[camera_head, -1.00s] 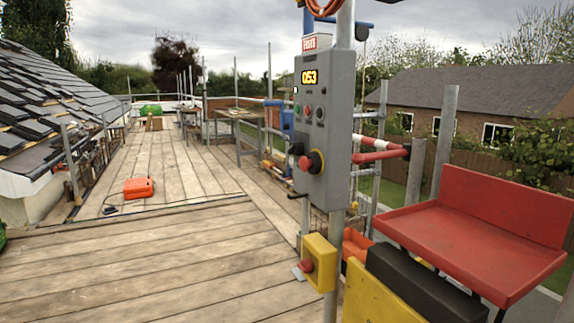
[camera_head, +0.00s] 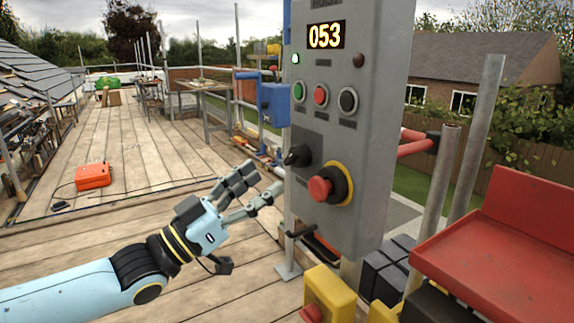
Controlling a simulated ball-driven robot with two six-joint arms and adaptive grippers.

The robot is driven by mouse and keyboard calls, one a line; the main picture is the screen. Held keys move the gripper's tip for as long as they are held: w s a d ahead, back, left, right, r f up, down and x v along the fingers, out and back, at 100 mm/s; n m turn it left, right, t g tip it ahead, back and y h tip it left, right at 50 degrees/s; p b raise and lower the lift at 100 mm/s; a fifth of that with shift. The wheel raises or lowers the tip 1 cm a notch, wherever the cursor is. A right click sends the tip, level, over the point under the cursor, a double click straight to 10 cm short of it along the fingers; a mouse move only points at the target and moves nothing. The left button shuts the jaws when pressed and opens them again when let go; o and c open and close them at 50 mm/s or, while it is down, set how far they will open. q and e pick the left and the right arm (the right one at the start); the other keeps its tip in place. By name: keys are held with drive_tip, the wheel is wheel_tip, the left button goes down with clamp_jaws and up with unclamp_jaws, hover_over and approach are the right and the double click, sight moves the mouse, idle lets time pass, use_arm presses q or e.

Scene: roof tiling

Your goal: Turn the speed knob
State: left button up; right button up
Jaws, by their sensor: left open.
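A grey control box (camera_head: 352,120) stands on a pole right of centre, its display (camera_head: 325,36) reading 053. The black knob (camera_head: 298,156) sits low on the left of its face, left of a red mushroom button (camera_head: 322,188) on a yellow ring. Green (camera_head: 299,90), red (camera_head: 320,95) and black (camera_head: 347,101) buttons are in a row above. My left gripper (camera_head: 255,186) is open and empty, with its fingers pointing at the box. It is left of the knob and a little lower, apart from it in the picture. My right gripper is not in view.
A yellow box (camera_head: 329,292) with a red button is below the control box. A red tray (camera_head: 500,250) and scaffold poles (camera_head: 436,215) stand to the right. A blue box (camera_head: 273,105) is behind. An orange case (camera_head: 94,175) lies on the open plank deck.

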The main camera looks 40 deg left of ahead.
sight(288, 162)
use_arm(q)
drive_tip(key=x, duration=0.6)
drive_tip(key=shift+w+d, duration=0.1)
drive_tip(key=shift+w, duration=0.15)
drive_tip(key=shift+c, duration=1.4)
drive_tip(key=c, duration=0.9)
drive_tip(key=shift+o, duration=0.2)
